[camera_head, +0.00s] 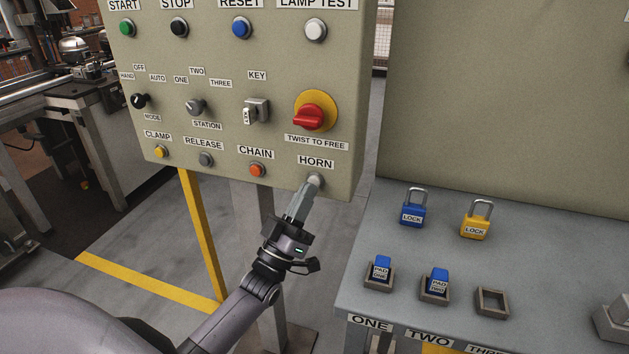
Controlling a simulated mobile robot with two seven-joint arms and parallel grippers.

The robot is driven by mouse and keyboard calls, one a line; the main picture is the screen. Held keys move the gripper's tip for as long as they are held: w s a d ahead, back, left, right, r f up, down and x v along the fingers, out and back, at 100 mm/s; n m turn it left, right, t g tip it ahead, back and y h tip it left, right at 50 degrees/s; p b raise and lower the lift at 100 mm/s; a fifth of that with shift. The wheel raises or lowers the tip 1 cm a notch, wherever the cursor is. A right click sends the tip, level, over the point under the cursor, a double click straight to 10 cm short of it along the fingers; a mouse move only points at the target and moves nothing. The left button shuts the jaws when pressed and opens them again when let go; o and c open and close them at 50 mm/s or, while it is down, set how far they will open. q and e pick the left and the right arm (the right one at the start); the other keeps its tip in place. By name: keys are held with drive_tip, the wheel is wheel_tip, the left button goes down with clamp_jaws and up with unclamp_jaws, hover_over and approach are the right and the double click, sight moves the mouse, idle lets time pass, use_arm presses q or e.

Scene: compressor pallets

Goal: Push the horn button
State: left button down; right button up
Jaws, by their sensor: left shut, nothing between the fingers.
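The horn button (315,180) is a small pale grey button under the HORN label, at the lower right of the beige control panel (225,60). My left gripper (309,188) is shut and empty. Its fingers point up at the horn button, and their tips overlap the button's lower left edge in the picture. I cannot tell whether they touch it or how far it is pressed. My right gripper is not in view.
The orange chain button (257,170) is left of the horn button. The red twist knob (308,118) is above it. At right, a grey bench (455,262) holds a blue padlock (412,212), a yellow padlock (474,224) and small blue pads in holders.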

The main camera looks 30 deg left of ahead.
use_arm(q)
drive_tip(key=shift+w+a+b, duration=0.15)
drive_tip(key=shift+w+b, duration=0.2)
drive_tip(key=shift+w, duration=0.15)
idle(0.3)
drive_tip(key=shift+s, duration=0.1)
drive_tip(key=shift+s+d+y+p, duration=0.15)
drive_tip(key=shift+s+p, duration=0.15)
drive_tip(key=shift+s, duration=0.15)
drive_tip(key=shift+s+d+y+p, duration=0.1)
drive_tip(key=shift+s+y+p, duration=0.05)
drive_tip(key=shift+s+p, duration=0.2)
drive_tip(key=shift+s, duration=0.15)
drive_tip(key=s+p, duration=0.1)
drive_tip(key=s, duration=0.1)
drive_tip(key=s+d+p, duration=0.1)
drive_tip(key=s+p, duration=0.1)
drive_tip(key=s, duration=0.1)
drive_tip(key=shift+s+d, duration=0.2)
drive_tip(key=shift+s, duration=0.15)
idle(0.7)
